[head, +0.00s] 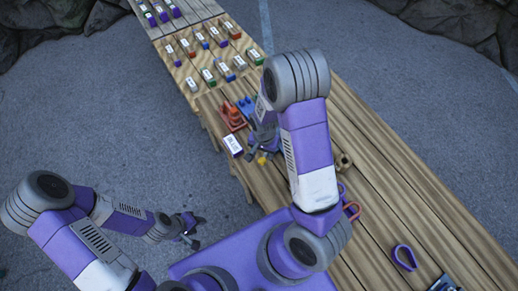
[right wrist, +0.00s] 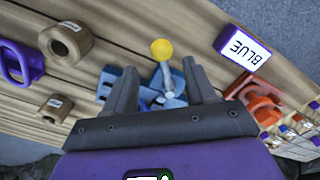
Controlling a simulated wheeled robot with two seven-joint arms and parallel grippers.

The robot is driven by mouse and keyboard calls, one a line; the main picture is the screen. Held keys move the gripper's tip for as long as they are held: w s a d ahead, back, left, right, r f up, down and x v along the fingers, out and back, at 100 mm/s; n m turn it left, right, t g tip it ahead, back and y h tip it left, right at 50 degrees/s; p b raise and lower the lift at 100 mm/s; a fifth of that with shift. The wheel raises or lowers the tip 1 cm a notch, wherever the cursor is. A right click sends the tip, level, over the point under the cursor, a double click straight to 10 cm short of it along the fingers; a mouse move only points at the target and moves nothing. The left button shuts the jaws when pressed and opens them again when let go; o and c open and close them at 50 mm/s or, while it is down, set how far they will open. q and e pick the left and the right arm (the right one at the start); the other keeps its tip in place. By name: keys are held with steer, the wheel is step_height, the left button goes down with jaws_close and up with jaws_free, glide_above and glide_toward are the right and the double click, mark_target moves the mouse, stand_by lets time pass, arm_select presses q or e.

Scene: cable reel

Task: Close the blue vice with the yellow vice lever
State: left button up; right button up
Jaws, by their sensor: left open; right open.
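The blue vice (right wrist: 172,103) sits on the wooden table, partly hidden by my right gripper's fingers in the right wrist view; a blue part also shows in the head view (head: 246,103). Its lever is a grey rod with a round yellow knob (right wrist: 161,48), which shows in the head view (head: 262,160) too. My right gripper (right wrist: 159,68) is open, with one finger on each side of the lever in the picture. I cannot tell whether either finger touches it. My left gripper (head: 198,231) is open and empty, away from the table at the lower left.
Wooden nut-like pieces (right wrist: 66,42) and a purple loop (right wrist: 20,62) lie on the other side. Several labelled blocks (head: 208,76) stand farther along the table.

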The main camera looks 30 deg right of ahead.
mark_target(262, 160)
steer(key=shift+s+f+b, duration=0.15)
steer(key=shift+f+b, duration=0.15)
steer(key=shift+f, duration=0.3)
steer(key=f+b, duration=0.3)
steer(key=f, duration=0.1)
steer(key=shift+w+a, duration=0.1)
steer(key=shift+w, duration=0.15)
steer(key=shift+f+b, duration=0.6)
steer(key=shift+b, duration=0.05)
